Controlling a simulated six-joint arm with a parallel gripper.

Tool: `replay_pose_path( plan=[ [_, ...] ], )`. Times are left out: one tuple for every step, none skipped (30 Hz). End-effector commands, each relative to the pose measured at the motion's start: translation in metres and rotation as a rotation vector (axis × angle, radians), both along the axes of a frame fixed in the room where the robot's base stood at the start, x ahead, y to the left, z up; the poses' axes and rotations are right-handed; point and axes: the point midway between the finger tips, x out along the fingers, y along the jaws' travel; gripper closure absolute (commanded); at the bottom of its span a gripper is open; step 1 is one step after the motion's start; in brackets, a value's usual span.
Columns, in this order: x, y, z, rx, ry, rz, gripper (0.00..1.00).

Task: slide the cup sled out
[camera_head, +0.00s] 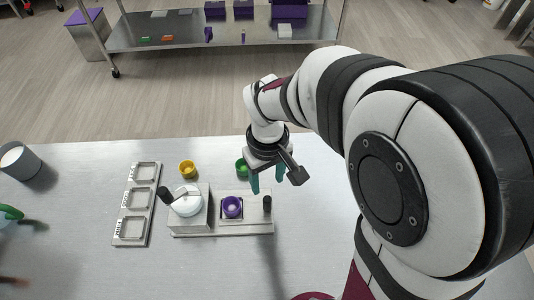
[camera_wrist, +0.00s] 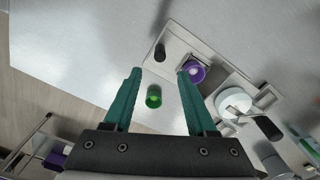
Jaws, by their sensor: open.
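The cup sled (camera_head: 246,216) is a pale metal plate on the depositor's base, right of the hopper block. A purple cup (camera_head: 232,207) sits in it, fully in view and clear of the block; the wrist view shows the cup (camera_wrist: 195,71) beside a fingertip. An upright black knob (camera_head: 267,203) stands at the sled's right end; it also shows in the wrist view (camera_wrist: 159,53), just beyond the fingertips. My gripper (camera_head: 268,185) has its teal fingers apart, with nothing between the tips, above the table behind the knob. I cannot tell its exact height.
The depositor block (camera_head: 195,218) carries a white round hopper (camera_head: 186,200) and a black-ended lever (camera_head: 165,194). A green cup (camera_head: 241,166) and yellow cup (camera_head: 188,169) stand behind. A three-pocket tray (camera_head: 136,204) lies left. The table right of the knob is bare.

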Motion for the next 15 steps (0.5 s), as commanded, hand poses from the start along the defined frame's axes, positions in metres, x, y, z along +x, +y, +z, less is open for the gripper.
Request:
replay_pose_path(
  plan=[
    [0.001,0.000,0.012,0.001,-0.006,0.000,0.43],
    [0.001,0.000,0.019,0.001,-0.005,0.000,0.43],
    [0.001,0.000,0.026,0.001,-0.004,-0.001,0.43],
    [0.001,0.000,0.031,0.001,-0.004,0.000,0.43],
    [0.001,0.000,0.035,0.000,-0.003,0.001,0.43],
    [0.000,0.000,0.039,0.000,-0.001,0.000,0.43],
    [0.001,0.000,0.041,0.001,-0.002,0.001,0.43],
    [0.000,0.000,0.042,0.000,-0.001,0.000,0.43],
    [0.000,0.000,0.044,0.000,0.000,0.000,0.43],
    [0.000,0.000,0.044,0.000,0.000,0.000,0.43],
    [0.000,0.000,0.044,0.000,0.001,0.000,0.43],
    [0.000,0.000,0.044,0.000,0.001,0.000,0.43],
    [0.000,0.000,0.044,0.000,0.001,0.000,0.43],
    [0.000,0.000,0.044,0.000,0.001,0.000,0.43],
    [0.000,0.000,0.044,0.000,0.001,0.000,0.43]
  ],
)
